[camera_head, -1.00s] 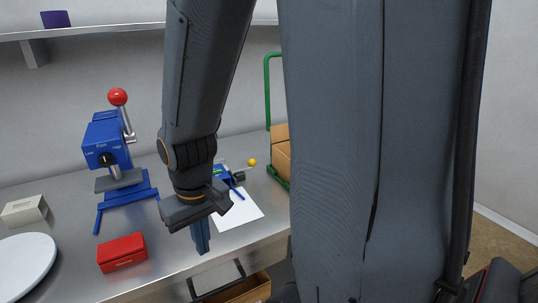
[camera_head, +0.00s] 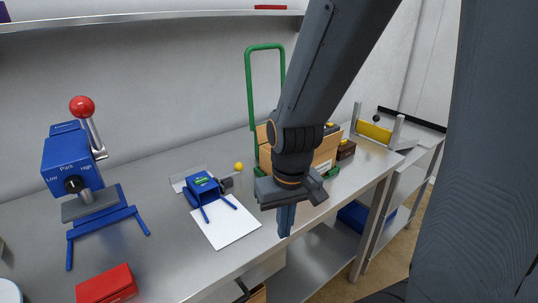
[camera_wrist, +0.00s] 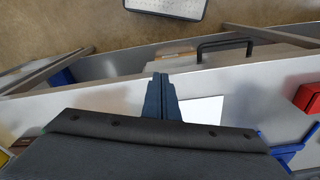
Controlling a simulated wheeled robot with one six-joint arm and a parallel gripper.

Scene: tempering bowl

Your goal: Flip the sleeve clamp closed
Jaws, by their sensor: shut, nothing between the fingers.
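My gripper (camera_head: 286,222) is shut and empty, pointing down near the front edge of the bench. It is just right of the white sheet (camera_head: 226,232). Its closed fingers show in the wrist view (camera_wrist: 161,95). No part is plainly recognisable as the sleeve clamp. A small blue device (camera_head: 203,187) with a green label and two legs stands at the sheet's back edge, apart from my gripper. Farther right, a yellow block (camera_head: 374,131) sits between two grey posts with a black knob (camera_head: 376,118) above. I cannot tell whether either is the clamp.
A blue press (camera_head: 72,160) with a red ball lever stands at left, with a red box (camera_head: 107,285) in front. A green-handled cart (camera_head: 249,90) with cartons is behind my gripper. A yellow ball (camera_head: 238,166) lies near the sheet.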

